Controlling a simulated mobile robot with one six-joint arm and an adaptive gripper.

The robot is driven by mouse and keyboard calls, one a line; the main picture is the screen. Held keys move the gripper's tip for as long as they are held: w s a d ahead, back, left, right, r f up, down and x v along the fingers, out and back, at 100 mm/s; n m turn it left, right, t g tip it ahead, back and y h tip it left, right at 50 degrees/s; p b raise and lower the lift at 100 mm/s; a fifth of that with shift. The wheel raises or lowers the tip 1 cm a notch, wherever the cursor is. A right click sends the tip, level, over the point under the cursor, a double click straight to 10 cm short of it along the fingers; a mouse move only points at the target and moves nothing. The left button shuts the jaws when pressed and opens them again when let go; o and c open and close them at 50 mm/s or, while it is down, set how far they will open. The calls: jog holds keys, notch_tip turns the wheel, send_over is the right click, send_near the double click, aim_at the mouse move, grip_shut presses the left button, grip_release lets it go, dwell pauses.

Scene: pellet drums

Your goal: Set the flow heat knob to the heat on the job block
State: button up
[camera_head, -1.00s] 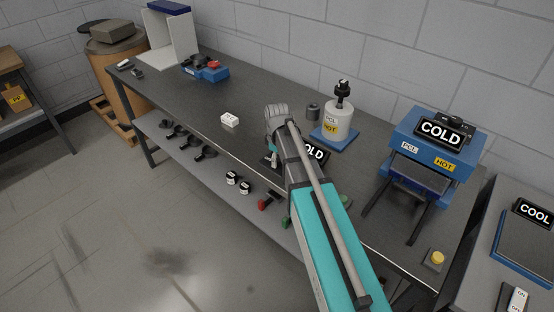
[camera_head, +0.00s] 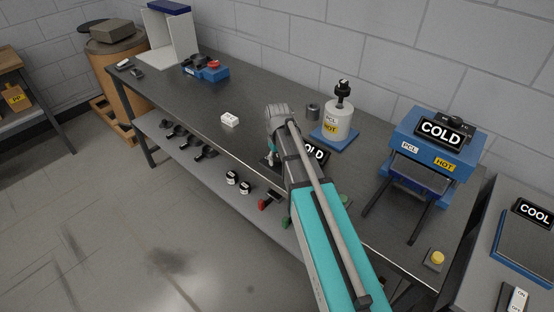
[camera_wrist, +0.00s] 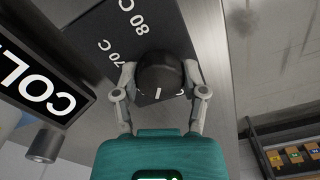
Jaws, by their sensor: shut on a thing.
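The flow heat knob (camera_wrist: 160,72) is round and black with a short white mark on its edge. It sits over a dark dial plate (camera_wrist: 95,25) with white figures; 70 C and 80 C can be read to its left and above it. My gripper (camera_wrist: 160,80) has one finger on each side of the knob and is shut on it. In the head view my own arm hides most of the knob and plate. A small white block (camera_head: 230,119), perhaps the job block, lies on the bench; its markings are too small to read.
A COLD sign (camera_wrist: 40,75) stands close to the left of my gripper in the wrist view. The bench's left middle is mostly clear.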

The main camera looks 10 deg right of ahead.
jog(key=m, duration=0.4)
jog(key=shift+s+m, duration=0.15)
jog(key=shift+m, duration=0.15)
jog(key=m, duration=0.3)
jog(key=shift+m, duration=0.4)
jog(key=m, duration=0.4)
jog(key=shift+m, duration=2.1)
jog(key=o, duration=1.1)
jog(key=shift+o, duration=0.2)
